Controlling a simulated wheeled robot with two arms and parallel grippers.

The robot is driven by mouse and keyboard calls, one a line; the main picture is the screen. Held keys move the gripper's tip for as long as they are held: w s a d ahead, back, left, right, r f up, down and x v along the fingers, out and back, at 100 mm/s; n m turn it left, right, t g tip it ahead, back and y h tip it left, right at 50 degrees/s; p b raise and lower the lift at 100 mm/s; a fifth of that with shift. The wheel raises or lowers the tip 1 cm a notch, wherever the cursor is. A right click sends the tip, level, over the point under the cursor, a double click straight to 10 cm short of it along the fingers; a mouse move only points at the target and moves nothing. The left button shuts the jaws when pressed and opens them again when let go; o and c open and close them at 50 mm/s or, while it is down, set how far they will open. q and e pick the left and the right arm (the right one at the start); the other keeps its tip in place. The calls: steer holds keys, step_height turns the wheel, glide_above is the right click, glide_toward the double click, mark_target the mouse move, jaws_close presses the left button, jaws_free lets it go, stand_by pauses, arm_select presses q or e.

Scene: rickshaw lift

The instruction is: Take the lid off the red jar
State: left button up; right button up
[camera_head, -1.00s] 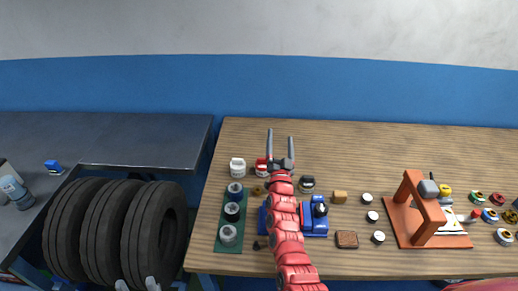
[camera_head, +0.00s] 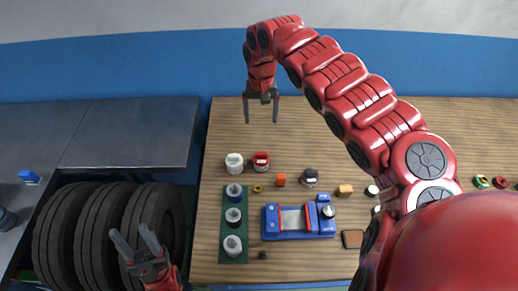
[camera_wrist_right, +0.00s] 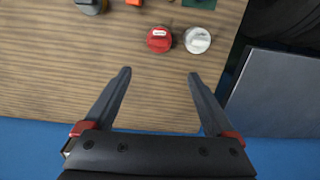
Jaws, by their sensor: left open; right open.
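The red jar (camera_head: 261,161) stands upright near the left back of the wooden table, beside a white jar (camera_head: 234,163). Its lid appears to be on, with a white patch on top. In the right wrist view the red jar (camera_wrist_right: 159,39) stands beyond my open fingertips, roughly midway between them, with the white jar (camera_wrist_right: 197,40) to its right. My right gripper (camera_head: 261,112) is open and empty, pointing down above the table's back, behind the red jar. My left gripper (camera_head: 132,242) is open and empty at the lower left, in front of the tires.
A dark-lidded jar (camera_head: 310,178) stands right of the red jar, with a small orange block (camera_head: 281,180) between. A green tray (camera_head: 226,249) with several round pieces and a blue device (camera_head: 270,222) lie nearer. Black tires (camera_head: 62,240) stand left of the table (camera_head: 222,133).

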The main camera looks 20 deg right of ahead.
steer(key=p, duration=0.1)
glide_above(261, 153)
step_height(261, 153, down, 11)
steer(key=shift+w+a+r, duration=0.1)
steer(key=shift+r, duration=0.05)
steer(key=shift+f, duration=0.5)
steer(key=shift+w+f+p, duration=0.1)
steer(key=shift+f+p, duration=0.5)
steer(key=shift+p, duration=0.2)
step_height(261, 153, down, 3)
steer(key=shift+r+p, duration=0.15)
steer(key=shift+p, duration=0.4)
steer(key=shift+d+f, duration=0.25)
steer(key=shift+f, duration=0.45)
steer(key=shift+c, duration=0.3)
steer(key=c, duration=1.4)
steer(key=shift+o, duration=0.2)
